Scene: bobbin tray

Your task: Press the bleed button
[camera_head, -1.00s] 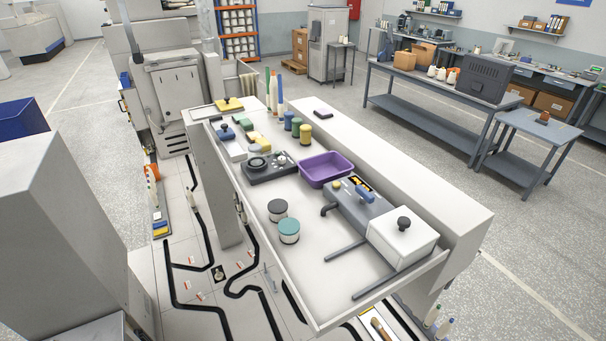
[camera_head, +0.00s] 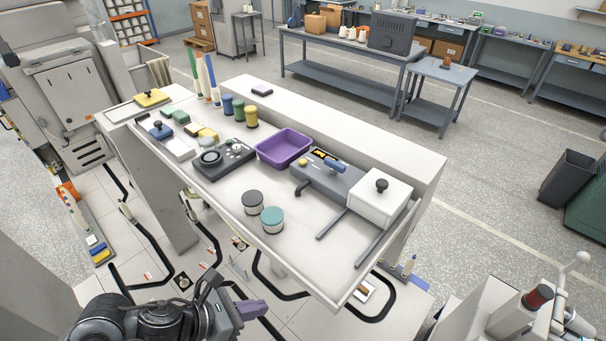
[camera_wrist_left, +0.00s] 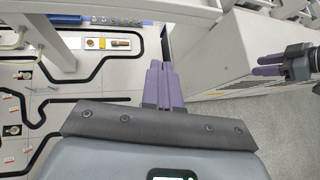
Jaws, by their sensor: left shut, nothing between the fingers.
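A grey block-shaped unit (camera_head: 335,184) stands on the tray table, with a dark display, a blue handle (camera_head: 336,167) and a small round yellow button (camera_head: 303,163). No label is readable, so I cannot tell whether this is the bleed button. My left gripper (camera_head: 252,309) is at the bottom of the head view, below and in front of the tray table, far from the unit. Its purple fingers (camera_wrist_left: 160,85) are shut and empty in the left wrist view. My right gripper (camera_wrist_left: 268,65) shows at the right of that view, too small to judge its jaws.
The tray table (camera_head: 222,202) has raised edges. It holds a purple bin (camera_head: 284,146), a black dial device (camera_head: 222,160), a white box with a black knob (camera_head: 379,203), two round tins (camera_head: 271,219) and several spools.

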